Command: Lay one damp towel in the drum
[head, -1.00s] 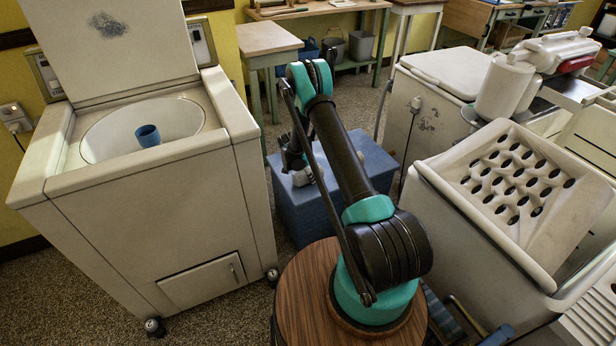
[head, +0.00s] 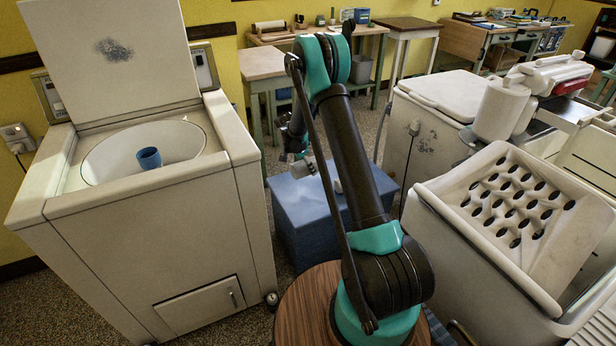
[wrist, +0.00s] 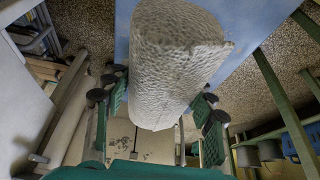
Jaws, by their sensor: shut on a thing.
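A pale, textured towel roll (wrist: 178,60) fills the middle of the wrist view. My gripper (wrist: 158,100) is shut on it, with green-padded fingers on both sides. In the head view my gripper is mostly hidden behind my arm, above the blue block (head: 308,215). Small pale patches there may be the towel, but I cannot tell. The washer (head: 165,240) stands at the left with its lid (head: 110,55) up. Its round drum (head: 110,153) is open, with a blue post (head: 148,158) in the middle. I see no towel in the drum.
A white tub with a holed sloping board (head: 520,210) stands at the right. A closed white-lidded machine (head: 455,95) and a wringer (head: 550,75) stand behind it. Work tables (head: 265,65) line the yellow back wall. Speckled floor shows between the washer and the blue block.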

